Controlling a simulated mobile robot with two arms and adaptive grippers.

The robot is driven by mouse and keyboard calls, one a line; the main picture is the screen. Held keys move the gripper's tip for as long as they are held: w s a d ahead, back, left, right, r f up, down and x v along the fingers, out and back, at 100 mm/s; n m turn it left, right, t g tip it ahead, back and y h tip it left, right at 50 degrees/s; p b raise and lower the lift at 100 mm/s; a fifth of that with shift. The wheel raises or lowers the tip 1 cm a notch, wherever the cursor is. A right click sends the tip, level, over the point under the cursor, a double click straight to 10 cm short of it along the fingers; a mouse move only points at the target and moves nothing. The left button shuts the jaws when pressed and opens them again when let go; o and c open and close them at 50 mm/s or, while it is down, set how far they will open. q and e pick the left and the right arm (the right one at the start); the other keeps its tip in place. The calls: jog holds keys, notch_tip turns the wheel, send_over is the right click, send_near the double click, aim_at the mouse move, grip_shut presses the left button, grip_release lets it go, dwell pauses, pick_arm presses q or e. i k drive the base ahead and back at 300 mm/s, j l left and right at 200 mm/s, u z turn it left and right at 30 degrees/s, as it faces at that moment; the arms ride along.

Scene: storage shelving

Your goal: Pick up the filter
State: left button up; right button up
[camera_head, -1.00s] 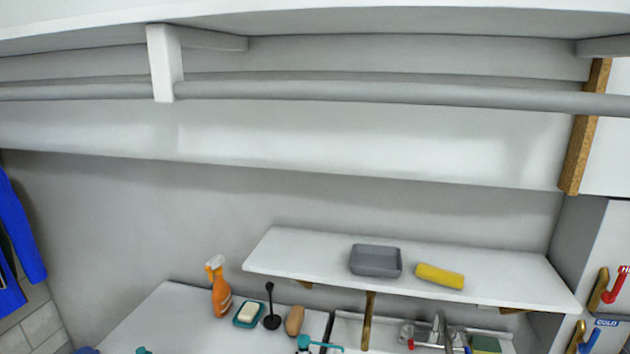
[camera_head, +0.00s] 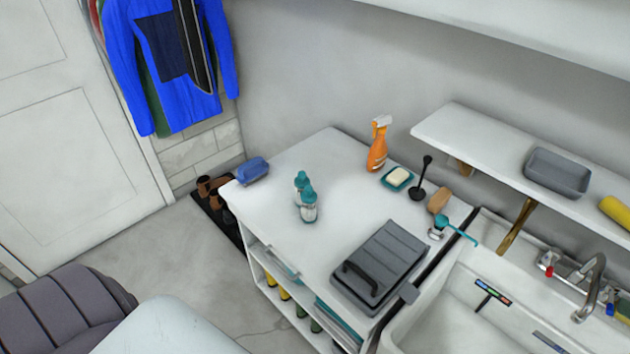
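I cannot tell any thing in view for certain as the filter. A dark grey ribbed case (camera_head: 381,264) with a black handle lies on the white counter (camera_head: 290,165), close to the sink. A grey tray (camera_head: 557,174) sits on the wall shelf (camera_head: 480,142). Neither of my grippers is in view.
On the counter are an orange spray bottle (camera_head: 377,146), a soap dish (camera_head: 397,179), a dark plunger-like tool (camera_head: 421,180) and a blue object (camera_head: 252,170). A sink (camera_head: 450,295) is at right. Open floor (camera_head: 170,255) lies left, beside a grey padded seat (camera_head: 65,312).

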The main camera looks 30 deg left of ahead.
aim_at(302, 180)
jog(key=i+j, duration=0.1)
jog(key=j, duration=0.35)
jog(key=i+j+u, duration=0.1)
jog(key=j, duration=0.35)
jog(key=i+j, duration=0.1)
jog(key=j, duration=0.4)
jog(key=i+j+u, duration=0.1)
jog(key=j, duration=0.35)
